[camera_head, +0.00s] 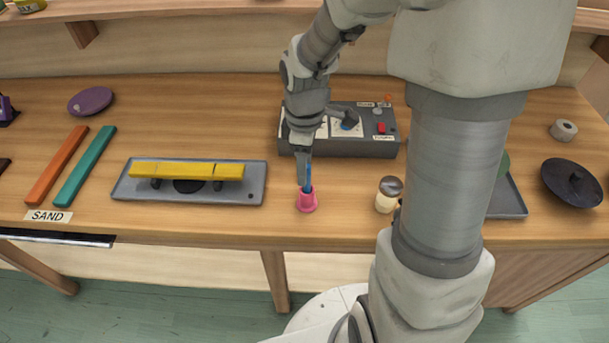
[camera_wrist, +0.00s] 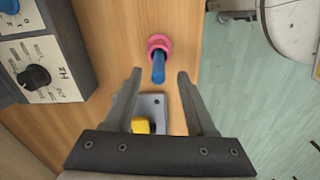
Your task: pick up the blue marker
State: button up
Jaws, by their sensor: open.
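The blue marker (camera_head: 309,177) stands in a small pink cup (camera_head: 307,203) near the front edge of the bench. In the wrist view the blue marker (camera_wrist: 158,69) points out of the pink cup (camera_wrist: 154,41) towards my gripper. My gripper (camera_wrist: 160,75) is open, with one finger on each side of the marker's free end and visible gaps to both. In the head view my gripper (camera_head: 304,178) points down at the marker and partly overlaps it. The marker's lower part is hidden inside the cup.
A grey control box (camera_head: 345,145) stands behind the cup. A grey tray (camera_head: 256,190) with a yellow bar (camera_head: 186,171) lies left. A small shaker (camera_head: 388,194) stands close on the right. The bench's front edge is just before the cup.

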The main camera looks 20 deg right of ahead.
aim_at(307, 185)
jog(key=f, duration=0.5)
jog(key=shift+d+f, duration=0.15)
jog(key=shift+d, duration=0.15)
grip_shut()
